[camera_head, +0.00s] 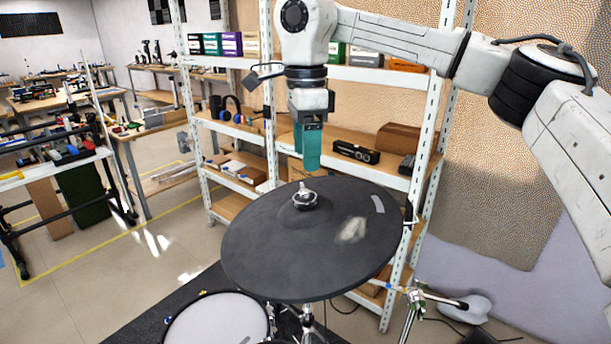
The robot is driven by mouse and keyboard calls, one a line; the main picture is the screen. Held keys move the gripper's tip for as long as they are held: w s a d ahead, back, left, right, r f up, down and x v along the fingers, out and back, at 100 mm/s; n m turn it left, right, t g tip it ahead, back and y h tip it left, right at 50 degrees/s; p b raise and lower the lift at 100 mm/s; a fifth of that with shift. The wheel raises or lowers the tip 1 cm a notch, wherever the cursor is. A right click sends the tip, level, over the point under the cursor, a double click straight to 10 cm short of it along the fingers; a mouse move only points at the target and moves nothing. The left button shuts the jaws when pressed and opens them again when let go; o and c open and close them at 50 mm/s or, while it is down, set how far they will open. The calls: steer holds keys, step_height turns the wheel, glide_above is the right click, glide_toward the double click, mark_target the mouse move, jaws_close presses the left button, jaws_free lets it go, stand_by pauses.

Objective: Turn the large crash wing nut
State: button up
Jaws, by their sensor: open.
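The wing nut (303,185) is a small metal piece on top of the rod at the middle of a large black cymbal pad (260,255). A silver round base shows just under it. My gripper (311,168), with teal fingers, points down just above the wing nut and slightly to its right in the picture. The fingers overlap from this side, so the gap between them is hidden. The fingertips look apart from the nut, and nothing shows held in them.
A white drum pad (218,322) sits below the cymbal at the front. A chrome stand (412,308) is at the lower right. A metal shelf with boxes (350,140) stands behind. Open floor (110,290) lies to the left.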

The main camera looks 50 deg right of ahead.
mark_target(305, 195)
step_height(305, 195, down, 7)
steer(key=shift+a+r+p, duration=0.1)
steer(key=shift+p, duration=0.4)
steer(key=shift+c, duration=0.3)
steer(key=c, duration=1)
steer(key=shift+m+b, duration=0.3)
